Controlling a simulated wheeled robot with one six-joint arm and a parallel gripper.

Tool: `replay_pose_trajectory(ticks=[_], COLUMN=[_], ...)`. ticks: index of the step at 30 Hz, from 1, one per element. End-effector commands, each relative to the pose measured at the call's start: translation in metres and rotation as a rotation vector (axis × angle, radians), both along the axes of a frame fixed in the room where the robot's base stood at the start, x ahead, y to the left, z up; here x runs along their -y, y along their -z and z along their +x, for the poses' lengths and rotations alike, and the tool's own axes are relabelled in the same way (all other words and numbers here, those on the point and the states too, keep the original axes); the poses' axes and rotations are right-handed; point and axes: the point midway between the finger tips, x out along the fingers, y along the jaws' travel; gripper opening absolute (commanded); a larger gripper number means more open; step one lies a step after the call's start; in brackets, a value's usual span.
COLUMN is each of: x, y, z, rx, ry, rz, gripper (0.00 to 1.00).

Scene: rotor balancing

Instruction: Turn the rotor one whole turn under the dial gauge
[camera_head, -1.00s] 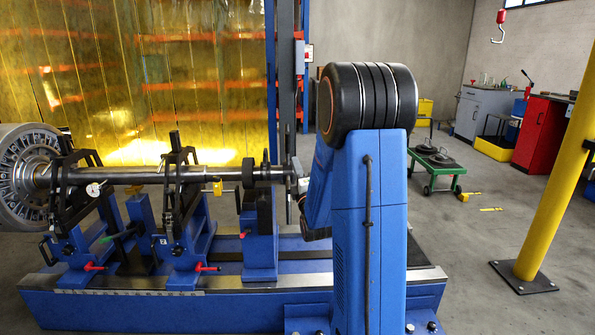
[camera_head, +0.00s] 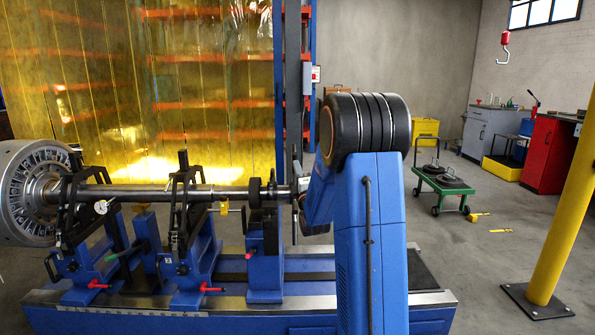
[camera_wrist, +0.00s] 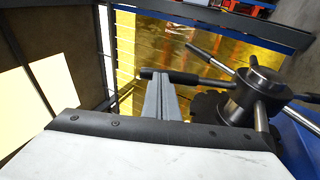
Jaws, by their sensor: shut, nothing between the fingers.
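The rotor is a long steel shaft (camera_head: 140,194) lying level, with a large slotted disc (camera_head: 25,193) at its left end. A round dial gauge (camera_head: 101,207) sits by the shaft near the disc; its reading is too small to tell. In the wrist view a dark hub (camera_wrist: 257,92) carries several steel spokes, one with a black grip (camera_wrist: 185,77). My gripper (camera_wrist: 158,76) is shut and empty, its grey fingertips at the outer end of that grip. I cannot tell whether they touch. In the head view my arm hides most of the gripper.
A blue balancing stand (camera_head: 180,302) carries the shaft on black-framed supports (camera_head: 182,220). A yellow post (camera_head: 560,215) stands at the right. A green trolley (camera_head: 443,188) and red cabinet (camera_head: 548,155) are behind.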

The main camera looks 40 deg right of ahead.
Motion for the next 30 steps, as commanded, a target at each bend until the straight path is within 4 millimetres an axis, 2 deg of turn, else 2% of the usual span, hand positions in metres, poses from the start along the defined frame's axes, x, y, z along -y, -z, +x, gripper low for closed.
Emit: replay_pose_trajectory(ticks=[14, 30], x=[0.005, 0.031], y=[-0.009, -0.032], z=[0.007, 0.045], rx=[-0.046, -0.256], ry=[0.000, 0.000], rz=[0.032, 0.173], gripper=[0.00, 0.00])
